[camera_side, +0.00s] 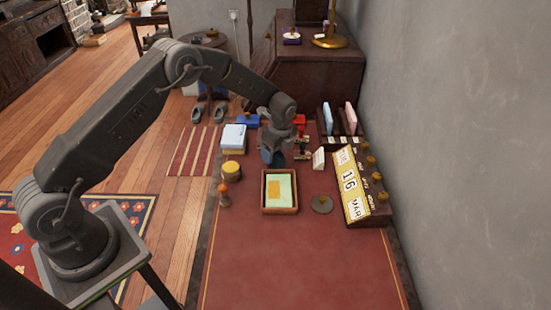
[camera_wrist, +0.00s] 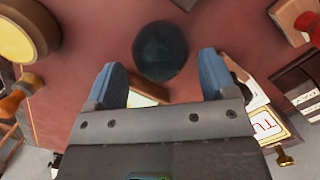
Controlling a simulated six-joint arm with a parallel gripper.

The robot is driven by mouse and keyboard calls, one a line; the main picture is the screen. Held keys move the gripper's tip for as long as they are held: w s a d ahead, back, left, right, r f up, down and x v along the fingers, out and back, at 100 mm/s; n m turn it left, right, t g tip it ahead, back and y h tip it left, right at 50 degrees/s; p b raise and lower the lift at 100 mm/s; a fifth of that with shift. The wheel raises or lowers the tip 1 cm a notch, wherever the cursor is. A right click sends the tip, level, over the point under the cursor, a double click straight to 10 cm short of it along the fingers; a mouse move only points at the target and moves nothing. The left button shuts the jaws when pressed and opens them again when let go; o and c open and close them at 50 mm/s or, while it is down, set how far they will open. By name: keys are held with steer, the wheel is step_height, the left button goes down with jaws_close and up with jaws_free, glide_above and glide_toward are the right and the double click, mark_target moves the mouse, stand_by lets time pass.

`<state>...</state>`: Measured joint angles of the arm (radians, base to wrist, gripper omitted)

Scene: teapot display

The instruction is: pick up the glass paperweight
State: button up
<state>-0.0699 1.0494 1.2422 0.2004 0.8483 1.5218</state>
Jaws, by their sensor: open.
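The glass paperweight appears to be the dark, round, blue-black object (camera_wrist: 160,51) in the wrist view. It sits on the red desk surface, framed between the tips of my gripper (camera_wrist: 160,64). The two blue fingers are spread apart, with nothing clamped between them. From this angle I cannot tell whether either finger touches it or how far below them it lies. In the side view my gripper (camera_side: 272,156) points down over the far part of the desk. I cannot make out the paperweight separately there, where my gripper covers that spot.
A wooden tray with green and yellow paper (camera_side: 266,208), a yellow-topped round tin (camera_side: 231,171) and an orange-brown handled item (camera_side: 224,195) stand nearer. A date calendar (camera_side: 352,185) is at right, by the wall. The near desk is clear.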

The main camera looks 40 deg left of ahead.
steer(key=shift+a+f, duration=0.2)
steer(key=shift+f, duration=1.25)
steer(key=shift+c, duration=0.3)
steer(key=c, duration=0.7)
steer(key=shift+c, duration=0.5)
steer(key=shift+r, duration=0.15)
